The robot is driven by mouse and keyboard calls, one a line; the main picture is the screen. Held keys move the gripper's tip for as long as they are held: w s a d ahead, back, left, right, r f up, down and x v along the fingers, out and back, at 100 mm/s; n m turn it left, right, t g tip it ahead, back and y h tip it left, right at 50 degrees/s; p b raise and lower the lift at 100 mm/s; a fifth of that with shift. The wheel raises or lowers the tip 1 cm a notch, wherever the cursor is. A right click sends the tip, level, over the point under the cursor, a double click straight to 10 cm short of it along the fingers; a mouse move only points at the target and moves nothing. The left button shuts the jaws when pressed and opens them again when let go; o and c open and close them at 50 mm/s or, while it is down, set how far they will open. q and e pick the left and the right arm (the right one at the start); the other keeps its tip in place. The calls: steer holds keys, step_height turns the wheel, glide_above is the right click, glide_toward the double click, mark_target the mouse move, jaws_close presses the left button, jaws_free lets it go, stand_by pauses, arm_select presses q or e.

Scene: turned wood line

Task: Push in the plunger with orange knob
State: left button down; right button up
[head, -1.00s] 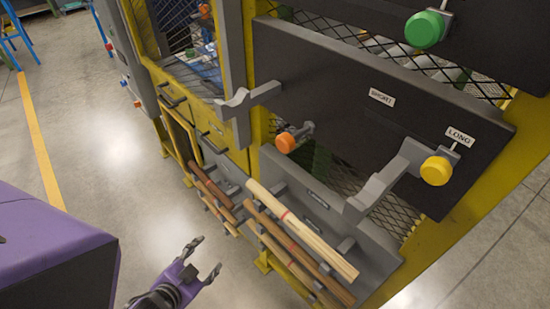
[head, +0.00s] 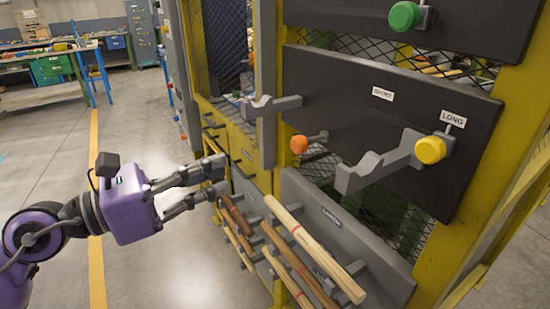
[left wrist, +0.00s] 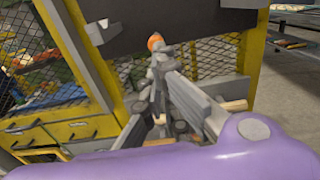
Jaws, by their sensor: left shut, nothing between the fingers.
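The orange knob (head: 299,144) sits on a short grey plunger rod that sticks out from the dark panel (head: 345,110), left of the short label. It stands out from the panel. My left gripper (head: 223,177) is left of the knob and a little lower in the head view, apart from it. It is shut and empty, with its fingers pointing towards the rack. In the left wrist view the orange knob (left wrist: 155,42) shows beyond the fingers, near the top middle. My right gripper is not in view.
A yellow knob (head: 430,150) by the long label and a green knob (head: 404,16) stand at the right. Grey hooked brackets (head: 270,106) stick out beside the orange knob. Wooden rods (head: 315,250) lie on the rack below. The floor at left is clear.

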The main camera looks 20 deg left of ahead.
mark_target(295, 147)
arm_select(q)
steer(key=p+x, duration=0.4)
steer(key=x, duration=0.8)
steer(key=shift+w+r, duration=0.1)
steer(key=shift+w, duration=0.3)
steer(key=shift+w+d, duration=0.45)
steer(key=shift+w, duration=0.05)
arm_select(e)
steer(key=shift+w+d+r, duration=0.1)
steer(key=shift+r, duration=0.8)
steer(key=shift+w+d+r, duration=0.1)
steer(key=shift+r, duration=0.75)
arm_select(q)
steer(key=shift+w+d, duration=0.1)
steer(key=shift+w, duration=0.05)
steer(key=p+x, duration=0.1)
steer(key=x, duration=0.2)
steer(key=shift+w+d, duration=0.1)
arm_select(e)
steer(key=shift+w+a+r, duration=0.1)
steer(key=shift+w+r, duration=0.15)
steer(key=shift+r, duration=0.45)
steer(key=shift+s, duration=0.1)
